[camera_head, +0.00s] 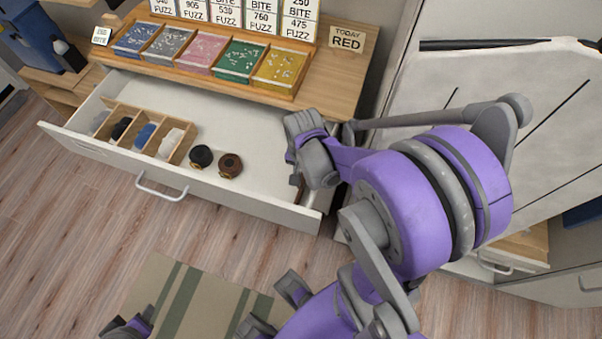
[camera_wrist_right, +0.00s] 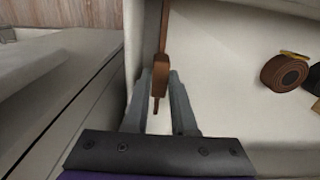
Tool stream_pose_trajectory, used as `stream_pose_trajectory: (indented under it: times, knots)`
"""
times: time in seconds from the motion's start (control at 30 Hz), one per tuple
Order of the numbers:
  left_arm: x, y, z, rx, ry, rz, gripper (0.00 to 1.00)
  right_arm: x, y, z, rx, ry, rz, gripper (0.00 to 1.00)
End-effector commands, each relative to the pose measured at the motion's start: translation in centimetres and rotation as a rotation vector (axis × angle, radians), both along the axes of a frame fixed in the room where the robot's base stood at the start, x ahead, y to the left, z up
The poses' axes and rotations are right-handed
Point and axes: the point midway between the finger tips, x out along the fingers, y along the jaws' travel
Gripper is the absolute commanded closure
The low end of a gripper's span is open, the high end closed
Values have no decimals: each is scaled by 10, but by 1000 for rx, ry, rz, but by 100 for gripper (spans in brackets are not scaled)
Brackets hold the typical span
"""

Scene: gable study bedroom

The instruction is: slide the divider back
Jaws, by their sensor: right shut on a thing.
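The drawer (camera_head: 236,194) is pulled open below the wooden desk top. My right gripper (camera_head: 298,150) is down at the drawer's right end. In the right wrist view its two fingers (camera_wrist_right: 160,98) are shut on the brown wooden divider (camera_wrist_right: 161,72). The divider is a thin slat standing close to the drawer's side wall, running away from the gripper.
A wooden organizer (camera_head: 182,150) with dark, blue and white contents sits at the drawer's left. A black roll (camera_head: 201,156) and a brown roll (camera_head: 230,166) lie beside it; the brown one also shows in the wrist view (camera_wrist_right: 285,72). The drawer floor between rolls and gripper is clear.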

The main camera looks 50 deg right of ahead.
Motion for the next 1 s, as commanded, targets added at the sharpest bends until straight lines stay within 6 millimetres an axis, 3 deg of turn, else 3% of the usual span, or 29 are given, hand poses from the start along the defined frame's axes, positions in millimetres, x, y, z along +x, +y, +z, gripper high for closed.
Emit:
stream_pose_trajectory:
  times: [0.03,0.17,0.2,0.67,1.0]
  knots:
    - [0,0,0,0,0,0,50,0,0,0,0,1,0,70]
    - [0,0,0,0,0,0,50,0,0,0,0,0,0,46]
    - [0,0,0,0,0,0,50,0,0,0,0,0,0,45]
    - [0,0,0,0,0,0,50,8,3,0,0,0,1,45]
    - [1,0,4,0,-2,0,50,65,27,0,0,-1,5,45]
